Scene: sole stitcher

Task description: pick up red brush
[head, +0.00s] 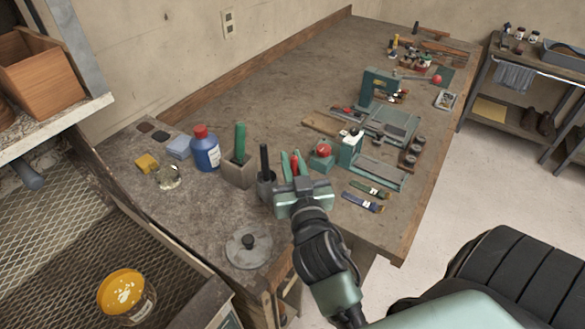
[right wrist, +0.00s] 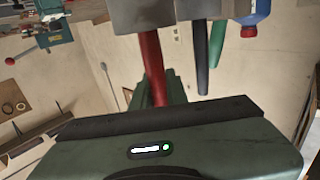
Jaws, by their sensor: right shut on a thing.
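The red brush shows as a red handle (head: 294,165) just behind my right gripper (head: 302,184) in the head view. In the right wrist view, which looks upside down, its red handle (right wrist: 152,65) runs from a grey holder (right wrist: 141,15) to my right gripper. My right gripper is shut on this handle; the fingertips are mostly hidden by the gripper body. The brush's lower end is hidden in or behind the holder. My left gripper is not in view.
A cup with a black handle (head: 264,160) and a holder with a green handle (head: 240,140) stand left of my gripper. A blue bottle (head: 206,150) is further left. A green-and-white device (head: 351,148) stands to the right.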

